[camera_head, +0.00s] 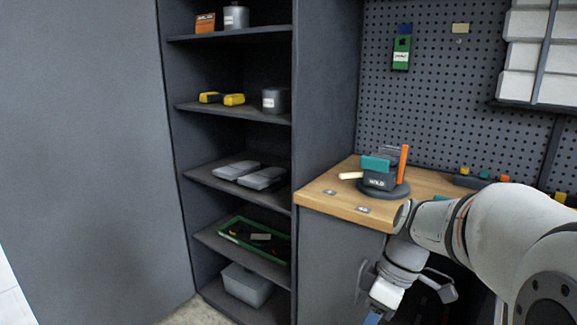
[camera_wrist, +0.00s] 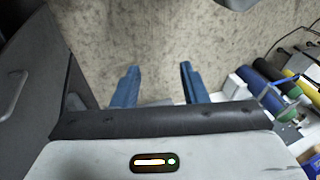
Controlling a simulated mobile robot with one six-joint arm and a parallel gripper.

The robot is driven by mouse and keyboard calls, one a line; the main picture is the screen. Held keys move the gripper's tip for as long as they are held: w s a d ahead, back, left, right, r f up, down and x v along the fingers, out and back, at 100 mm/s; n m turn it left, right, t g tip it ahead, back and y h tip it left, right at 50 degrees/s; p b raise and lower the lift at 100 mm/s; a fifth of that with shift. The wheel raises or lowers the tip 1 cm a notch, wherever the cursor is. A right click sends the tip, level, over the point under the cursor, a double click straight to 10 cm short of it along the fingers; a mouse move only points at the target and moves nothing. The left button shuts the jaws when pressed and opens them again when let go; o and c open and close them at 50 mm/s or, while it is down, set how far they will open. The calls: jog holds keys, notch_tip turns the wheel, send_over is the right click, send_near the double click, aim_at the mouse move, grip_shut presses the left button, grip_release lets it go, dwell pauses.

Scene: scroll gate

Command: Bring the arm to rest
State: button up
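My gripper (camera_wrist: 158,88) shows in the wrist view with its two blue fingers apart and nothing between them. It points down over the speckled floor (camera_wrist: 185,40). In the head view my white and grey arm reaches in from the right, in front of the workbench (camera_head: 335,196). It bends down beside the bench's front, and one blue fingertip shows at the bottom edge. The other finger is hidden or out of that frame.
A grey shelf unit (camera_head: 235,112) holds tins, yellow items, grey trays and a bin. A dark holder labelled "HOLD" (camera_head: 379,181) stands on the bench near an orange upright piece (camera_head: 403,163). Blue, yellow and green cylinders (camera_wrist: 265,85) lie right of my gripper; a dark cabinet (camera_wrist: 35,85) stands left.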

jog(key=s+r+m+t+h+p, duration=0.1)
jog(key=s+r+m+p, duration=0.1)
jog(key=r+m+p, duration=0.2)
jog(key=s+r+m+t+h+p, duration=0.1)
jog(key=s+r+m+t+p, duration=0.1)
jog(key=r+p, duration=0.5)
jog(key=s+d+r+m+t+h+p, duration=0.1)
jog(key=s+r+m+h+p, duration=0.1)
jog(key=r+m+p, duration=0.3)
notch_tip(320, 180, up, 2)
jog(key=shift+s+r+m+p, duration=0.1)
jog(key=shift+s+m+p, duration=0.3)
jog(key=shift+s+p, duration=0.3)
